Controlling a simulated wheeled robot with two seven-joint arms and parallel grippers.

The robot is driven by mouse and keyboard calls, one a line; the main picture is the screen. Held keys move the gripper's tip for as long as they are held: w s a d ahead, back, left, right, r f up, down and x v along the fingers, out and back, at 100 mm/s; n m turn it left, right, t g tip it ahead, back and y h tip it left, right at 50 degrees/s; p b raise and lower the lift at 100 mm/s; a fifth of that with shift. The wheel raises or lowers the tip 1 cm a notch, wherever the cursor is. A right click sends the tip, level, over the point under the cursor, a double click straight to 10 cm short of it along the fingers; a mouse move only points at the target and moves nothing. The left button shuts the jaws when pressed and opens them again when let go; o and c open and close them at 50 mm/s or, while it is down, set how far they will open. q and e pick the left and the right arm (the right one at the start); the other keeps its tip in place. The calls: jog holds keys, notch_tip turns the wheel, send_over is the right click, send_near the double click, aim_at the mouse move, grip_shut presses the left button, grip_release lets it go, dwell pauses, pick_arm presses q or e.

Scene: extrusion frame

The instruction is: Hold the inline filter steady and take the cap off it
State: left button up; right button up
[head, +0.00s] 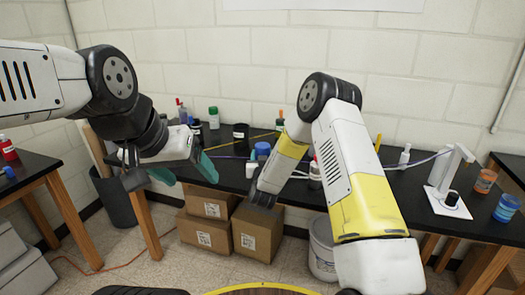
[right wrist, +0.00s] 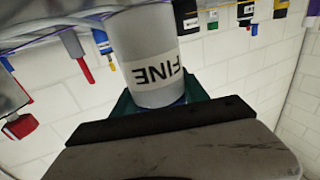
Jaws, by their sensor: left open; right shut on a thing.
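The inline filter (right wrist: 148,50) is a pale grey-white cylinder with a "FINE" label, upside down in the right wrist view. A strip of blue (right wrist: 181,102) shows at its end by my right gripper (right wrist: 165,100). The green fingers of that gripper are shut around this blue end. I cannot tell if they hold only the cap or also the body. In the head view, my right arm and wrist hide most of that spot. My left gripper (head: 183,170) is open and empty, with teal fingertips, at the left, apart from the filter.
The black table (head: 228,180) along the wall carries bottles, a black cup (head: 241,131) and purple tubing (head: 228,157). A white stand (head: 445,185) and orange and blue cups (head: 507,207) are at the right. Cardboard boxes (head: 257,232) and a white bucket (head: 322,250) stand on the floor.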

jog(key=s+r, duration=0.1)
jog(key=s, duration=1)
jog(key=o, duration=0.6)
grip_shut()
